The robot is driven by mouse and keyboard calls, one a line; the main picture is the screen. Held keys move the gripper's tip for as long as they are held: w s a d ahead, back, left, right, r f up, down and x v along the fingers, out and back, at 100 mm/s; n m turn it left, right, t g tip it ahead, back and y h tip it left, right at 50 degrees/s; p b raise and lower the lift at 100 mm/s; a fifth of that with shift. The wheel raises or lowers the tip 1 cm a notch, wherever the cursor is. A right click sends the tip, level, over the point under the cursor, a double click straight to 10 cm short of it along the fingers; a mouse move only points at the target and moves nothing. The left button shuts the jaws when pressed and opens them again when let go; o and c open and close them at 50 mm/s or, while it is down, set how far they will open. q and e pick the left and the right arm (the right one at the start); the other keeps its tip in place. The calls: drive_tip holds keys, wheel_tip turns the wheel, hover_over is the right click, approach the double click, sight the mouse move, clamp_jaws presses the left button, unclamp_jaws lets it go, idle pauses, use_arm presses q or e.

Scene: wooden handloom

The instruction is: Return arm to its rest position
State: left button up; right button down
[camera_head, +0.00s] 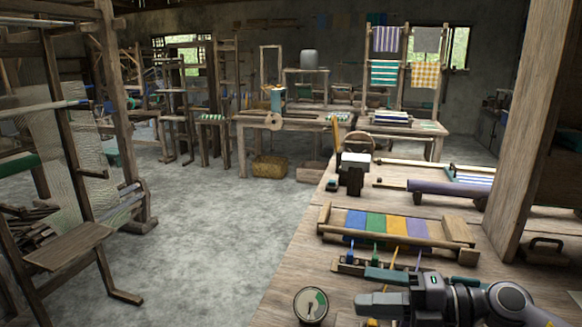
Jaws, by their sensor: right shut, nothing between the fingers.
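My right gripper (368,303) shows at the bottom of the head view, with its grey arm (505,303) coming in from the lower right corner. Its fingers point left and are shut with nothing between them. It is over the front part of the wooden table (298,268), to the right of a round dial gauge (311,305). I cannot tell its exact height above the table. My left gripper is not in view.
Behind the gripper are a rack with coloured upright tools (350,262) and a small frame loom with striped cloth (385,225). A wooden post (535,130) rises at the right. A large loom (75,160) stands at the left. The grey floor (215,230) between is clear.

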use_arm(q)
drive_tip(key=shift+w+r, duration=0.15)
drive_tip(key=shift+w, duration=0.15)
use_arm(e)
drive_tip(key=s+d+f+m+t+h, duration=0.3)
drive_tip(key=s+f+m+h, duration=0.3)
drive_tip(key=f+m, duration=0.8)
drive_tip(key=s+d+f+m+t+h, duration=0.3)
drive_tip(key=s+f+m+h, duration=0.4)
drive_tip(key=s+f+m, duration=0.5)
wheel_tip(320, 180, down, 3)
drive_tip(key=d+m, duration=0.1)
drive_tip(key=m, duration=0.1)
drive_tip(key=shift+d+r+m, duration=0.15)
drive_tip(key=shift+r+m, duration=0.05)
drive_tip(key=shift+m, duration=0.2)
